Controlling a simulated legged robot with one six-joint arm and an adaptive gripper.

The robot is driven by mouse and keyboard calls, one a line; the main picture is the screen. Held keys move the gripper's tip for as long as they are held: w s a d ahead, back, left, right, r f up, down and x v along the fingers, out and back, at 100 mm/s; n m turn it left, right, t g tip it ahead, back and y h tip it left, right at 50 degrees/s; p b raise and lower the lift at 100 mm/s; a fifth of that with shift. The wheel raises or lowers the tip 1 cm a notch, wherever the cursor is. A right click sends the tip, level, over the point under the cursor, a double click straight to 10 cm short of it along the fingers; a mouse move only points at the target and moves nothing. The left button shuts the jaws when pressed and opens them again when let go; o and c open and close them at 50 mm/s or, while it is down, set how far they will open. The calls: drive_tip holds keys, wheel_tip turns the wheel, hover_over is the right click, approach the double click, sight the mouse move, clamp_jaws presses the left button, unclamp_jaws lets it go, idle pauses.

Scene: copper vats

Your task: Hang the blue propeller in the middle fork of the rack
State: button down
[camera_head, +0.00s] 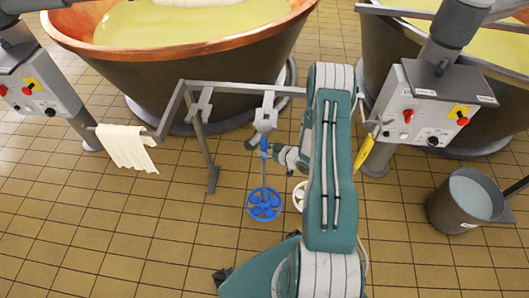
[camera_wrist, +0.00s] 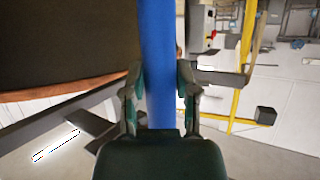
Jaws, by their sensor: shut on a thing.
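The blue propeller (camera_head: 264,205) hangs upright in the head view, its blue disc low and its shaft rising to the middle fork (camera_head: 268,101) of the grey rack (camera_head: 235,87). The grey top of the shaft is right at this fork; I cannot tell whether it rests in it. My gripper (camera_head: 263,146) is shut on the upper blue part of the shaft. In the wrist view the blue shaft (camera_wrist: 159,60) stands between the two fingers of my gripper (camera_wrist: 160,88). The left fork (camera_head: 204,101) is empty. My arm hides the rack's right end.
A white propeller (camera_head: 299,196) shows partly behind my arm. A cream cloth (camera_head: 126,147) hangs on a bar at the rack's left. A copper vat (camera_head: 190,60) stands close behind the rack. A control box (camera_head: 430,112) and a bucket (camera_head: 465,200) are at right. The tiled floor at front left is clear.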

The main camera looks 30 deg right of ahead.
drive_tip(key=shift+s+a+r, duration=0.3)
drive_tip(key=shift+s, duration=0.15)
idle(0.7)
drive_tip(key=w+d, duration=0.4)
drive_tip(key=w, duration=0.2)
drive_tip(key=shift+w+d, duration=0.25)
drive_tip(key=shift+w, duration=0.1)
idle(5.0)
